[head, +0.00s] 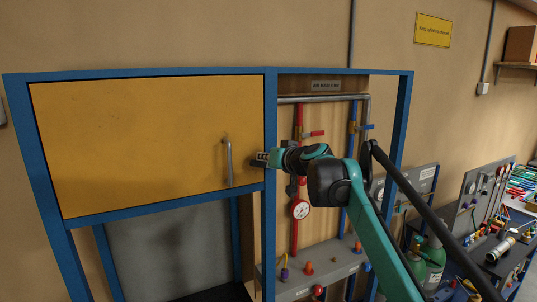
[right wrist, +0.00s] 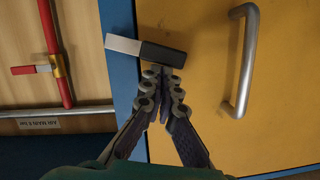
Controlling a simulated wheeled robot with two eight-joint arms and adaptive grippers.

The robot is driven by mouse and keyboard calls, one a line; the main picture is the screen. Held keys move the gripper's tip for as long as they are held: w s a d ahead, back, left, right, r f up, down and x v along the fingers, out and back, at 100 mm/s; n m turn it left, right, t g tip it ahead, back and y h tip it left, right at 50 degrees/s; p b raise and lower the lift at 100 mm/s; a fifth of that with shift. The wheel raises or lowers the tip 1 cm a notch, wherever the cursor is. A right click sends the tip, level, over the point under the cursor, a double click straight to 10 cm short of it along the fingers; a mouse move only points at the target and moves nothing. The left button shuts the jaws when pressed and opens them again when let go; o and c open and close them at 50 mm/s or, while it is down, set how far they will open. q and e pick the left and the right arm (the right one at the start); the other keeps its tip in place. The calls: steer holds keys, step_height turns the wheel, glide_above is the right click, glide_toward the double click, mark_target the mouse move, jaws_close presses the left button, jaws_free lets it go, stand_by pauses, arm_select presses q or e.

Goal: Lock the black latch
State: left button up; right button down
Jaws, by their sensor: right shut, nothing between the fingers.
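The black latch (right wrist: 163,54) shows in the right wrist view as a short bar with a black part over the yellow door (right wrist: 210,85) and a pale grey end reaching over the blue frame post (right wrist: 122,20). My right gripper (right wrist: 163,82) is shut and empty, with its fingertips right beside the black part; I cannot tell whether they touch it. In the head view my right gripper (head: 272,159) is at the right edge of the closed yellow door (head: 130,140) and largely hides the latch. My left gripper is not in view.
A grey door handle (head: 228,162) stands left of my right gripper. Right of the post are red pipes (head: 299,120), a gauge (head: 300,209) and blue valves (head: 365,127). Green cylinders (head: 432,255) and a cluttered bench stand at the right.

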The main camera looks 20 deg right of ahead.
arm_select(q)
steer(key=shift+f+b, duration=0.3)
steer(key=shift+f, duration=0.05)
arm_select(e)
steer(key=shift+a+f+n+h, duration=0.65)
steer(key=shift+f+n, duration=0.2)
steer(key=shift+n, duration=0.45)
steer(key=r+p, duration=0.2)
steer(key=r, duration=0.1)
steer(key=r+p, duration=0.1)
steer(key=p, duration=0.1)
steer(key=shift+a+r, duration=0.2)
steer(key=shift+a, duration=0.1)
arm_select(q)
steer(key=b, duration=0.1)
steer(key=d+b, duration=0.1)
steer(key=b, duration=0.1)
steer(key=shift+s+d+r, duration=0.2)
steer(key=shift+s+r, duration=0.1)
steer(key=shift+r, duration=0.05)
arm_select(e)
steer(key=d+v, duration=0.1)
steer(key=v, duration=0.9)
steer(key=shift+f, duration=0.35)
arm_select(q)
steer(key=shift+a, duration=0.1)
arm_select(e)
steer(key=shift+s+a, duration=0.1)
steer(key=shift+a, duration=0.05)
